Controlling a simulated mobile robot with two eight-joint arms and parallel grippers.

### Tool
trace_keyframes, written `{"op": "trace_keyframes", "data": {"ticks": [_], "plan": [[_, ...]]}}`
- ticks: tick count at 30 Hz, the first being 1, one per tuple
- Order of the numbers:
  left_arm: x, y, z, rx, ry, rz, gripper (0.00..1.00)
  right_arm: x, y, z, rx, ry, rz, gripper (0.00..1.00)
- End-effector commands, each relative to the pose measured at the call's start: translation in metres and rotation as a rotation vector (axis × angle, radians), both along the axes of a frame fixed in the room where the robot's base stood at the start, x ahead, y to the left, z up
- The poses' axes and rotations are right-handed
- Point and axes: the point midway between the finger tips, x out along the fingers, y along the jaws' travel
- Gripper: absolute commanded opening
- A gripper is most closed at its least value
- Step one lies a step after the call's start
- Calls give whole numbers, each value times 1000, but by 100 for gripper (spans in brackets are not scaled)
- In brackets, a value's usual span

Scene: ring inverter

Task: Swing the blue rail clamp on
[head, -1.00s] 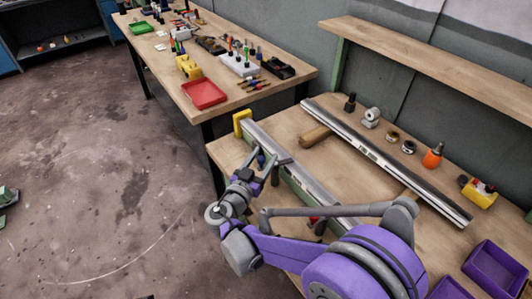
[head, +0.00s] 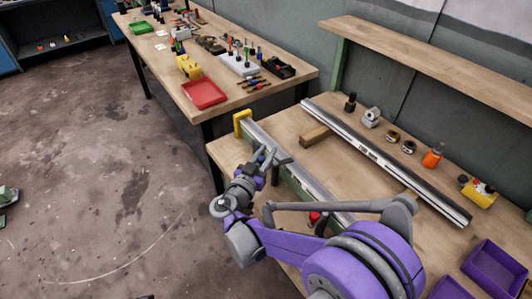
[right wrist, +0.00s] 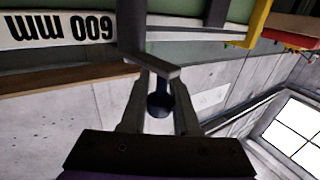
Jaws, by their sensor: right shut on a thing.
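The blue rail clamp shows as a small blue part (head: 262,156) at the left side of the near silver rail (head: 308,187), mostly hidden by my gripper. My right gripper (head: 270,158) is at it, beside the rail's far half. In the right wrist view, the right gripper (right wrist: 160,92) is shut on the dark blue rounded handle of the clamp (right wrist: 160,104). A grey bar crosses just beyond the fingertips. My left gripper is not in view.
A yellow block (head: 242,122) stands at the near rail's far end. A red part (head: 314,218) is lower along this rail, partly behind my arm. A second rail (head: 385,160) lies to the right on the workbench (head: 228,152). Purple bins (head: 494,268) stand at lower right.

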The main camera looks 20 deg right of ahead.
Motion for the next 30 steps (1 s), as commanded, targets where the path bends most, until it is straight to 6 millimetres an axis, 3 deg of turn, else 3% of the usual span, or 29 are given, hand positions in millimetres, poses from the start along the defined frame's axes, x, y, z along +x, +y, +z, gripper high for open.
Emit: {"op": "trace_keyframes", "data": {"ticks": [15, 25, 26, 30], "plan": [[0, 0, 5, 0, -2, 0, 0, -7, 4, 1, -1, 0, 269, 0], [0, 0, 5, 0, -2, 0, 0, -8, 4, 0, 0, 0, 282, 0], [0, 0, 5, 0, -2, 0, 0, -8, 4, 0, 0, 0, 282, 33], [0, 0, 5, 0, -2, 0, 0, -7, 4, 0, 0, 0, 282, 58]]}}
